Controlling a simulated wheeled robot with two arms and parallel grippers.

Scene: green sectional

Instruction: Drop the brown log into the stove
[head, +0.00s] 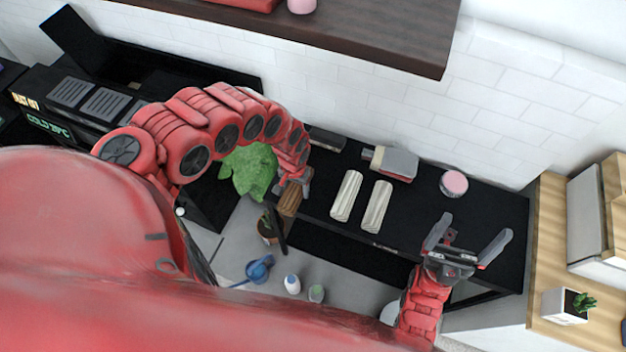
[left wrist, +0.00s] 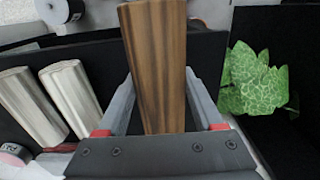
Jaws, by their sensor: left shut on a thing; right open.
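My left gripper (head: 296,184) is shut on the brown log (head: 289,204). The log hangs by the left end of the black counter (head: 335,226), beside the green leafy plant (head: 249,170). In the left wrist view the log (left wrist: 158,60) stands lengthwise between the two fingers. My right gripper (head: 466,241) is open and empty over the right part of the black counter. A black appliance (head: 45,100) with grilles and a lit display is at the left; I cannot tell for sure which thing is the stove.
Two pale logs (head: 346,195) (head: 376,207) lie on the counter to the right of my left gripper.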

